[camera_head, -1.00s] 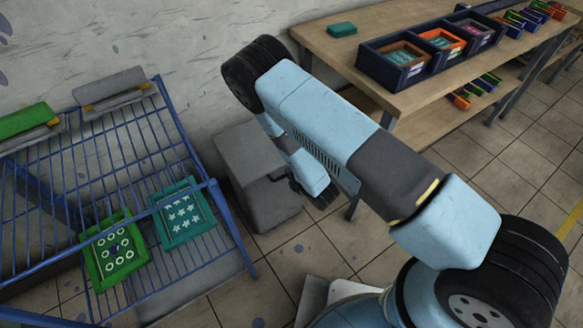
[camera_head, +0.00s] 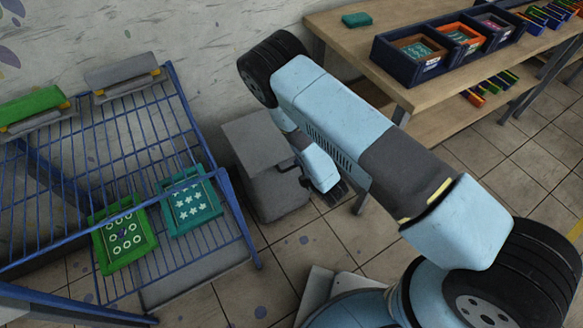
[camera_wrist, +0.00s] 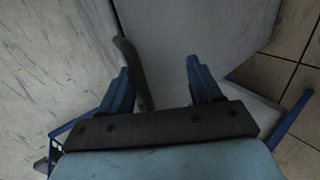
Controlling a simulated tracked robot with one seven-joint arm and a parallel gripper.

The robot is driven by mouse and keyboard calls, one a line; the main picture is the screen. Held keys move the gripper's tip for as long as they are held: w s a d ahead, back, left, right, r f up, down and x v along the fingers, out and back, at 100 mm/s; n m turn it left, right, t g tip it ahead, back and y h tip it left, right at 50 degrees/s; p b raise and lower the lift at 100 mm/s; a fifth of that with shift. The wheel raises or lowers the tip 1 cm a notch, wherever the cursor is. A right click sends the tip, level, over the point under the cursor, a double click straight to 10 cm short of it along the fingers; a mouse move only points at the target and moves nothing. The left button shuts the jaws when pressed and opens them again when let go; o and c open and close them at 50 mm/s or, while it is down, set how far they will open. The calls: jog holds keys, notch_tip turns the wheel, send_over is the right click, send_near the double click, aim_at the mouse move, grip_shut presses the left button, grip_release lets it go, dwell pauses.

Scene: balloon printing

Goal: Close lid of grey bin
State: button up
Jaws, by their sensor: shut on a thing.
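The grey bin (camera_head: 268,192) stands on the floor by the wall, between the blue rack and the wooden table. Its flat grey lid (camera_head: 255,142) looks down over the top, though my arm hides its right side. My gripper (camera_head: 339,196) is low at the bin's right side, beside a dark bent bar. In the wrist view my gripper (camera_wrist: 157,72) has its two blue fingers apart, with the dark bar (camera_wrist: 131,62) by the inside of the left finger. A grey bin surface (camera_wrist: 200,30) lies beyond. The contact itself is unclear.
A blue wire rack (camera_head: 110,160) at left holds a green tray (camera_head: 122,263) and a teal tray (camera_head: 190,232). A wooden table (camera_head: 440,85) at right carries dark boxes (camera_head: 400,72). Tiled floor (camera_head: 275,262) is free in front of the bin.

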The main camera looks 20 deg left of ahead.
jog(key=shift+s+d+f, duration=0.1)
jog(key=shift+d+f, duration=0.1)
jog(key=shift+d, duration=0.2)
jog(key=v, duration=1.3)
jog(key=shift+r, duration=0.3)
jog(key=shift+a, duration=0.1)
